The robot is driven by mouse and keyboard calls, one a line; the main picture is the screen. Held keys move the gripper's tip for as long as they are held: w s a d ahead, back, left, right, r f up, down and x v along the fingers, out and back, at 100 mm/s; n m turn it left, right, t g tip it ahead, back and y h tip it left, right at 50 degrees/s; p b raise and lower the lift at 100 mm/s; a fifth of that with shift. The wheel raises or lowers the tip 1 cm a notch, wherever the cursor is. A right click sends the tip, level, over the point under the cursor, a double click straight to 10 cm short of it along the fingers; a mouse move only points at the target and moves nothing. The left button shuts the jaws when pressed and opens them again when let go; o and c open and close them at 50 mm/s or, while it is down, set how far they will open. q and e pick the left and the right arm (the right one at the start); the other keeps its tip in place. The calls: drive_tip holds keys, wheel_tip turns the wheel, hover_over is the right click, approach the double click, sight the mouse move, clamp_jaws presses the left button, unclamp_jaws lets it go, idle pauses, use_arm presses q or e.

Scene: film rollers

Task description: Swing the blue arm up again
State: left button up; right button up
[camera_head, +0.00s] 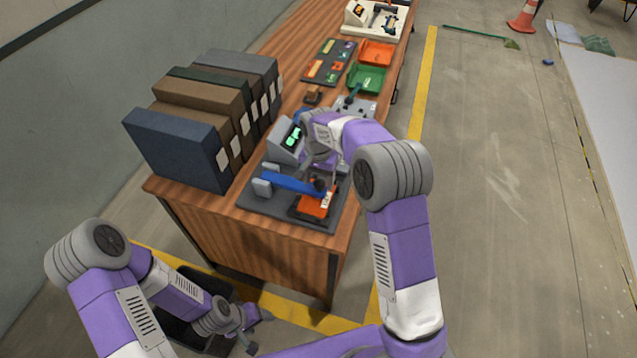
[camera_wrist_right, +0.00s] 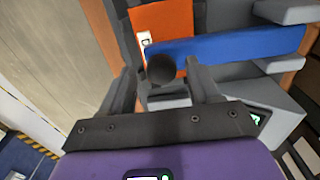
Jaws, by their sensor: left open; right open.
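The blue arm (camera_head: 290,182) lies low over the dark base plate (camera_head: 262,205) of a device at the near end of the wooden table. Its black knob end is over an orange block (camera_head: 314,206). The blue arm (camera_wrist_right: 235,45) also crosses the right wrist view, with the round black knob (camera_wrist_right: 161,70) between my fingers. My right gripper (camera_wrist_right: 165,80) is open around the knob; contact cannot be told. In the head view the right gripper is mostly hidden by my wrist. My left gripper (camera_head: 258,332) is low at the left, away from the table, and open.
A grey unit with a green display (camera_head: 291,138) stands behind the blue arm. Several box files (camera_head: 180,145) stand at the table's left. A green tray (camera_head: 367,78), an orange tray (camera_head: 377,52) and a dark board (camera_head: 329,62) lie farther back.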

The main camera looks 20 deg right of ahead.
drive_tip(key=shift+f, duration=1.05)
drive_tip(key=shift+c, duration=0.3)
clamp_jaws()
